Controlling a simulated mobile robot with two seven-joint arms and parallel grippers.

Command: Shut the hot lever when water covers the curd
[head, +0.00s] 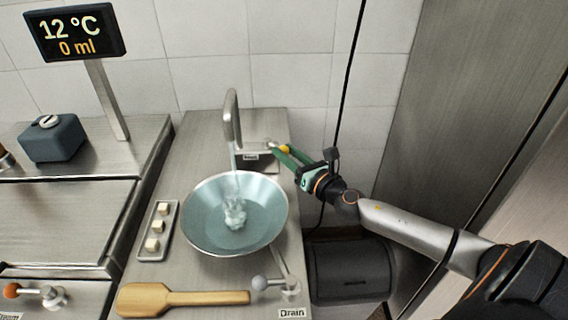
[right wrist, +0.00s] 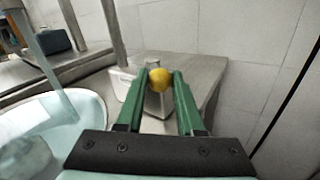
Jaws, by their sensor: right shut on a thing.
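My right gripper (head: 285,150) is shut on the yellow knob (right wrist: 160,79) of a lever beside the tap; the label below it is too small to read. In the right wrist view the green fingers (right wrist: 160,88) hold the knob from both sides. The curved steel tap (head: 232,118) runs a stream of water into a round basin (head: 196,226) of pale blue-green water. A whitish, glassy lump (head: 235,214) lies where the stream lands; I cannot tell curd from splash or how deeply it is covered. My left gripper is not in view.
A display (head: 75,33) reads 12 °C and 0 ml. A small tray (head: 143,251) holds white cubes. A wooden paddle (head: 185,298) lies in front. A grey-knobbed lever (head: 260,283) stands by the Drain label (head: 291,313). An orange-knobbed lever (head: 12,290) is front left.

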